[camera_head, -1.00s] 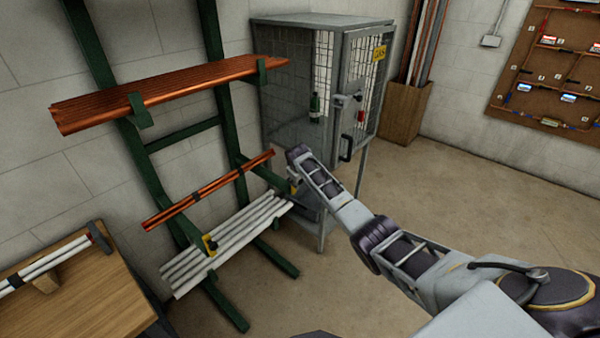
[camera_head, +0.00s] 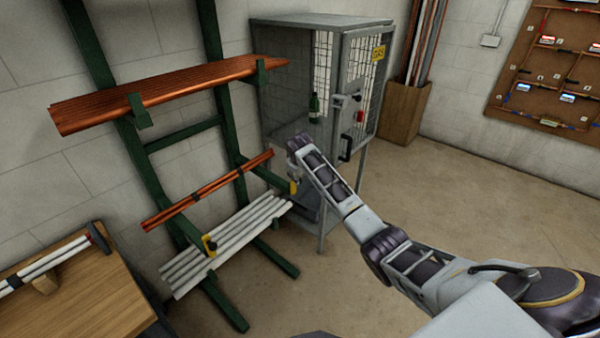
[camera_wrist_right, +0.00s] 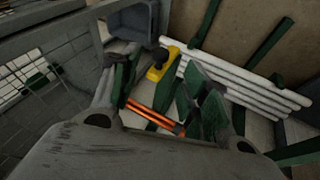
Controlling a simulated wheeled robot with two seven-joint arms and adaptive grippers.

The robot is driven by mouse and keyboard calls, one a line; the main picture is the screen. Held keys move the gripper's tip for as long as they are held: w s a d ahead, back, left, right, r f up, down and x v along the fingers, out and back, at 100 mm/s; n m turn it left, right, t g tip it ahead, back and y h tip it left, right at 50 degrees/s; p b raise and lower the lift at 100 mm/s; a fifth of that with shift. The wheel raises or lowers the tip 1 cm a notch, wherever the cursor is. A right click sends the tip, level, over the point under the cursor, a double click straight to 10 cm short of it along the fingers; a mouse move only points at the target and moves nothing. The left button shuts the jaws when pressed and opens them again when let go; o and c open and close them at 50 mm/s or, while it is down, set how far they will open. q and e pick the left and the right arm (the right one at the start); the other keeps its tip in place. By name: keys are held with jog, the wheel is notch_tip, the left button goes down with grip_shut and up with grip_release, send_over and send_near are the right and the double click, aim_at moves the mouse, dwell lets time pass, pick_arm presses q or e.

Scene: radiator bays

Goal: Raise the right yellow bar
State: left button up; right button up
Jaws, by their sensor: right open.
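The right yellow bar (camera_head: 293,187) is a short yellow piece at the outer end of the rack's right lower green arm. In the right wrist view it shows as a yellow bar (camera_wrist_right: 158,68) with a dark knob, lying ahead between my fingers. My right gripper (camera_wrist_right: 160,80) is open around that line of sight, and I see no contact with the bar. In the head view its wrist is just above the bar, and the fingers are hard to make out. Another yellow bar (camera_head: 209,244) is on the left lower arm. My left gripper is not in view.
Copper pipes (camera_head: 210,190) lie across the lower arms, with white pipes (camera_head: 225,250) below and more copper (camera_head: 160,90) above. A grey mesh cabinet (camera_head: 320,80) stands close behind my right gripper. A wooden table (camera_head: 90,300) is at lower left.

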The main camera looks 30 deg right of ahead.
jog(key=shift+v, duration=0.8)
jog(key=s+a+f+g, duration=0.1)
jog(key=s+f, duration=0.4)
jog(key=f, duration=0.7)
jog(key=s+a+f, duration=0.1)
jog(key=s+f, duration=0.3)
jog(key=f, duration=0.9)
jog(key=s+a+f+g+y, duration=0.1)
jog(key=s+a+f, duration=0.1)
jog(key=s+f, duration=1.4)
jog(key=s+a+f, duration=0.2)
jog(key=s+f, duration=0.4)
jog(key=s, duration=0.8)
jog(key=s+a+f+g+y, duration=0.1)
jog(key=s+f, duration=0.6)
jog(key=s, duration=0.7)
jog(key=s+a+f+m+g, duration=0.1)
jog(key=s+a+f, duration=0.2)
jog(key=s, duration=1.1)
notch_tip(320, 180, down, 3)
jog(key=shift+s+a+f+y, duration=0.2)
jog(key=shift+s+y, duration=0.05)
jog(key=shift+y, duration=0.15)
